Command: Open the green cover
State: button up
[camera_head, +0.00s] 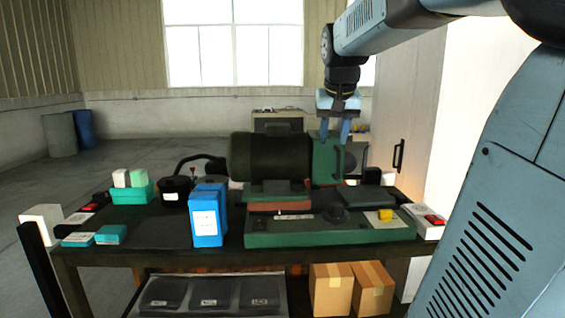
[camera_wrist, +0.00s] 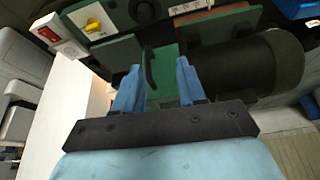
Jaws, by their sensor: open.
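The green cover (camera_head: 323,165) is an upright panel at the right end of a dark green cylinder (camera_head: 270,157) on the workbench machine. A dark curved handle (camera_head: 339,160) stands out from it. In the wrist view, the cover (camera_wrist: 163,75) and handle (camera_wrist: 150,68) lie ahead of the fingers. My gripper (camera_head: 335,134) is open and empty, pointing down above the cover's upper part. In the wrist view, the handle appears in the gap between the fingertips of my gripper (camera_wrist: 158,68), nearer the left one. I see no clear contact.
The machine's green base (camera_head: 300,235) has a yellow knob (camera_head: 385,215). A white box with a red switch (camera_head: 428,221) is at the right. Blue boxes (camera_head: 207,215) and a black round container (camera_head: 175,190) stand left. A pale cabinet (camera_head: 415,110) rises close behind right.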

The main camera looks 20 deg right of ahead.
jog(key=m, duration=0.1)
send_near(338, 155)
jog(key=x, duration=1.3)
jog(key=shift+d, duration=0.2)
jog(key=shift+c, duration=0.5)
jog(key=shift+r, duration=0.1)
grip_shut()
